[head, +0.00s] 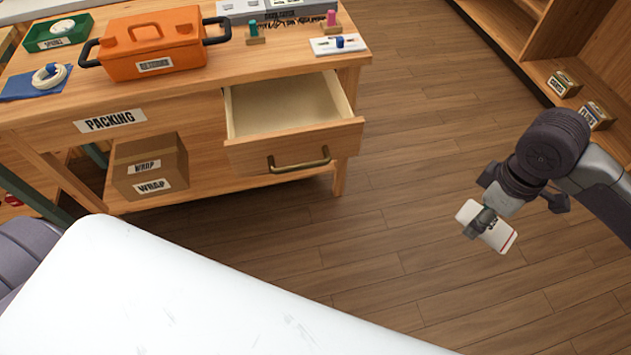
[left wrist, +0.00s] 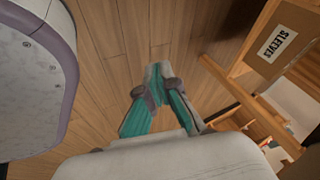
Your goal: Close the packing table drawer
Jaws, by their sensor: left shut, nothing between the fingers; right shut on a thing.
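The packing table (head: 40,108) stands at the upper left of the head view. Its wooden drawer (head: 345,138) is pulled well open, and I see its empty pale inside. The drawer's front has a brass bar handle (head: 298,163). My right gripper (head: 481,222) is right of the drawer, well apart from it, and is shut on a white flat item (head: 497,236) with a red stripe near one end. My left gripper (left wrist: 157,80) shows in the left wrist view with its teal fingers together and nothing between them, over wooden floor. It does not show in the head view.
An orange toolbox (head: 155,45), a green tray (head: 58,33) and small stands are on the tabletop. A cardboard box (head: 150,165) is on the lower shelf. Shelving (head: 495,30) is at the upper right. Floor (head: 400,190) between drawer and right gripper is clear.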

